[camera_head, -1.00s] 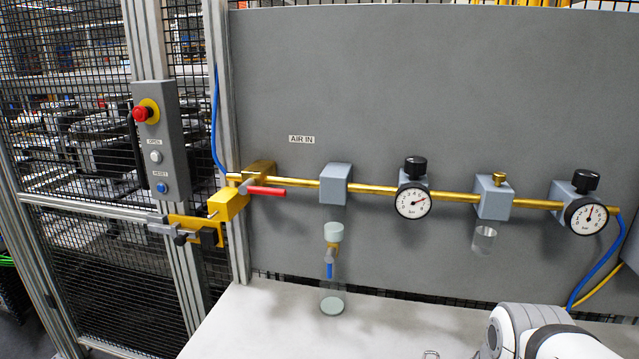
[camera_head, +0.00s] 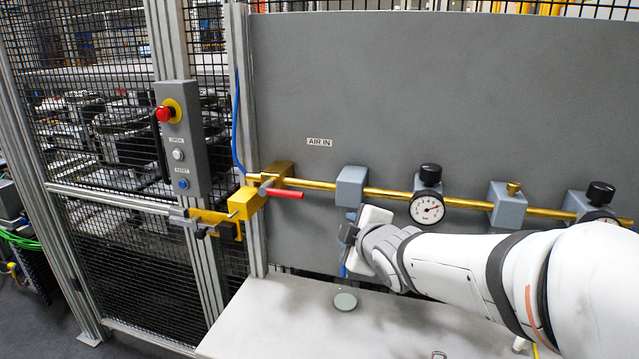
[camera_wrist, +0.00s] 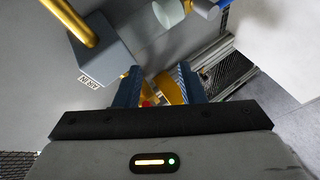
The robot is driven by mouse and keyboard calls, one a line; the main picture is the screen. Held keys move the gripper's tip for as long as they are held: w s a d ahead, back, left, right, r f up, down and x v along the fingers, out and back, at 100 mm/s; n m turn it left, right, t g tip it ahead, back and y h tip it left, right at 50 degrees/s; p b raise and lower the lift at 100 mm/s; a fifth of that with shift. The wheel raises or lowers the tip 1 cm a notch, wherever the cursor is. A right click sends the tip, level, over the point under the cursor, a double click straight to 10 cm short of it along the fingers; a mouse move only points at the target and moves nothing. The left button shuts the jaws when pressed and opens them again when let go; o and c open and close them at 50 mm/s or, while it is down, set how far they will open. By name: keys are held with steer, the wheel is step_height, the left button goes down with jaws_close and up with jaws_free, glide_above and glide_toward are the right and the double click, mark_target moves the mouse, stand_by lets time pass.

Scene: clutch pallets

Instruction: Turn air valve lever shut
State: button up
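The air valve's red lever (camera_head: 285,194) points right, roughly along the brass pipe, in the head view. It pivots on the brass valve body (camera_head: 277,176) at the pipe's left end, near the AIR IN label (camera_head: 319,142). My gripper (camera_head: 348,230) is to the right of the lever and below it, apart from it, below the first grey block. In the wrist view my gripper's two blue fingers (camera_wrist: 160,88) stand apart with nothing held. Between them, farther off, show the brass valve (camera_wrist: 170,90) and a bit of red (camera_wrist: 147,103), probably the lever.
A grey block (camera_head: 351,186), a pressure gauge (camera_head: 427,209) and more fittings sit along the pipe. A yellow lockout block (camera_head: 246,203) is left of the valve. A button box (camera_head: 182,140) hangs on the post. The white bench (camera_head: 285,310) lies below, with a small round disc (camera_head: 345,301).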

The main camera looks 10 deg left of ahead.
mark_target(290, 196)
steer(key=a+r+n+y, duration=0.5)
steer(key=a+n, duration=0.1)
steer(key=a, duration=0.4)
steer(key=shift+h, duration=0.3)
steer(key=shift+p+x, duration=1.5)
steer(key=shift+x, duration=2.1)
steer(key=shift+w+d+f, duration=0.1)
steer(key=shift+d, duration=0.1)
steer(key=shift+c, duration=0.3)
jaws_close()
